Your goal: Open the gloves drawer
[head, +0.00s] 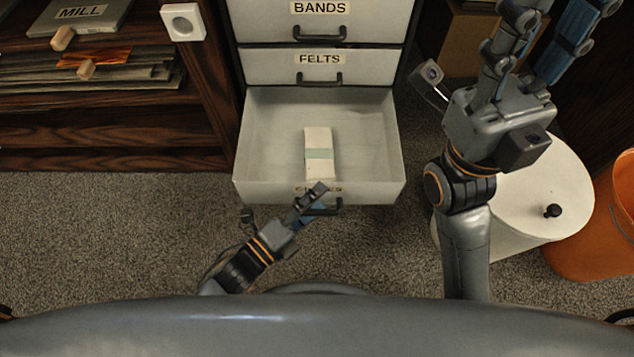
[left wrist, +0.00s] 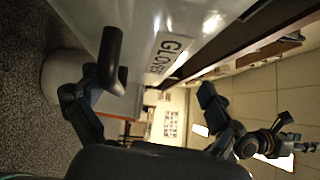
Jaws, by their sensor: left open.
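The gloves drawer (head: 253,135) is the lowest drawer in the head view. It stands pulled well out, with a white packet with a pale green band (head: 319,167) inside. Its dark handle (head: 338,205) on the front is partly hidden by my left gripper (head: 314,203). In the left wrist view the handle (left wrist: 112,60) is close to one finger of my open left gripper (left wrist: 150,108), beside the "GLOVES" label (left wrist: 168,55). I cannot tell whether they touch. My right gripper (head: 548,25) is raised at the upper right, its fingers apart and empty.
The felts drawer (head: 275,66) and bands drawer (head: 270,28) above are shut. A dark wooden shelf (head: 120,120) stands left. A white lidded bin (head: 535,200) and an orange bucket (head: 590,245) stand right. Carpet (head: 100,230) is clear at left.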

